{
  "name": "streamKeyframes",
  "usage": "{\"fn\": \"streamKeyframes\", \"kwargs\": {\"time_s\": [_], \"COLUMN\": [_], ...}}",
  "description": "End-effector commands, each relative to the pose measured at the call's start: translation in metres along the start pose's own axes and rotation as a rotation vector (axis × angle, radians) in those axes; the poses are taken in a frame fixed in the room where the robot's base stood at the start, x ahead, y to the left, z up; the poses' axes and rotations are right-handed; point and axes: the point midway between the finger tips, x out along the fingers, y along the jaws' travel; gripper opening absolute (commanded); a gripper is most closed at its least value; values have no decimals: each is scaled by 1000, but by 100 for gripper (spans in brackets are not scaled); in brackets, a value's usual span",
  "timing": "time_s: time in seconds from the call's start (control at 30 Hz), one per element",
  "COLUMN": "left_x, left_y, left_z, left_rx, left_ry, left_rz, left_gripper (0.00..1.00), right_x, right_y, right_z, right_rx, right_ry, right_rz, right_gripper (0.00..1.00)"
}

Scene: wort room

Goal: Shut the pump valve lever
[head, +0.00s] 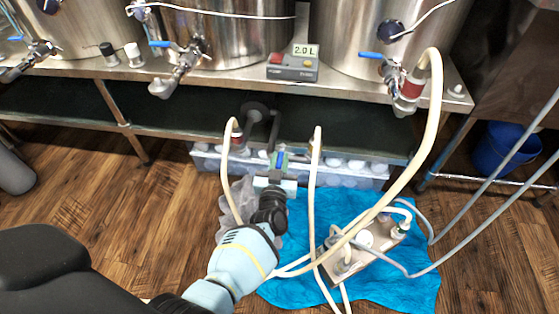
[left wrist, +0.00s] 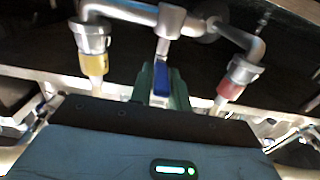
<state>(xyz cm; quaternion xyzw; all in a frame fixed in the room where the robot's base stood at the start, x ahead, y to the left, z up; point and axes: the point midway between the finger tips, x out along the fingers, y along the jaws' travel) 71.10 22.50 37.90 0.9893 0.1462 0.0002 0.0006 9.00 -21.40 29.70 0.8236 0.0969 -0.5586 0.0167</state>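The pump valve lever (left wrist: 161,80) has a blue grip and hangs down from a metal pipe tee in the left wrist view. In the head view the blue lever (head: 280,160) is small, under the table's front edge. My left gripper (head: 279,163) reaches up to it from below. In the left wrist view the two green fingers of my left gripper (left wrist: 162,88) stand on either side of the lever, seemingly with no gap, and look shut on it. The fingers cover part of the lever. My right gripper is not in view.
Hose fittings with a yellow band (left wrist: 92,62) and a red band (left wrist: 238,72) flank the lever. Pale hoses (head: 316,200) run past my left arm to a pump plate (head: 365,255) on a blue cloth (head: 400,285). A clear bin (head: 345,175) stands behind.

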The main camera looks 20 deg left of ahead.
Motion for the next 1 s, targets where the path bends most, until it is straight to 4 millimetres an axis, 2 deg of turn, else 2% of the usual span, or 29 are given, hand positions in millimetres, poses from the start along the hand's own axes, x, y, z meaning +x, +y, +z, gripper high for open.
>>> {"fn": "streamKeyframes", "kwargs": {"time_s": [0.03,0.13,0.47,0.57,0.83,1.0], "left_x": [0,0,-4,-14,-57,-74], "left_y": [1,1,0,0,0,1], "left_z": [0,0,0,-1,-3,-2], "left_rx": [-1,0,1,1,0,-1], "left_ry": [-1,-1,-1,-2,-1,0], "left_rz": [1,1,1,2,2,2], "left_gripper": [25,37,37,37,37,37], "right_x": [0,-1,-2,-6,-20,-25], "right_y": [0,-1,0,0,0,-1], "right_z": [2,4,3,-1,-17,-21], "right_rx": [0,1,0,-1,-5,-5], "right_ry": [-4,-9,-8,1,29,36], "right_rz": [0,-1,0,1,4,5], "right_gripper": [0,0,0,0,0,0]}}
